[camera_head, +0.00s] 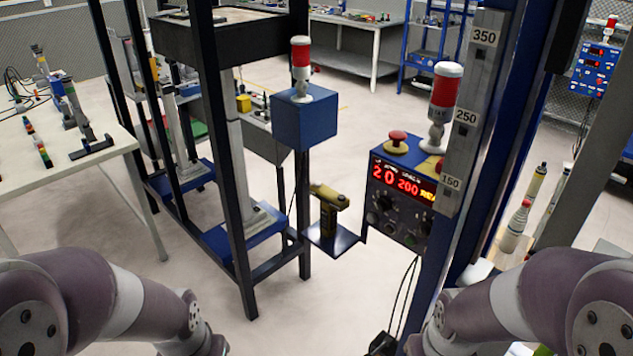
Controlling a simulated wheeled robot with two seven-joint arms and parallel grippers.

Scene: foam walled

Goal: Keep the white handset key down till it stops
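An olive-yellow hand-held piece (330,203) stands on a dark bracket plate (332,238) in the middle of the head view. It may be the handset, but I cannot make out a white key on it. To its right is a dark control box (400,208) with a lit red display reading about 20 and 200, and knobs below. My left and right arms come in at the lower corners, well below the bracket. Both grippers are outside the picture.
A red mushroom button (397,140) and a red-white lamp (446,95) top the control box. A blue box (305,118) with another lamp hangs on the black frame (235,190). A blue post with a height scale (470,118) stands right. A white table (65,160) is left.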

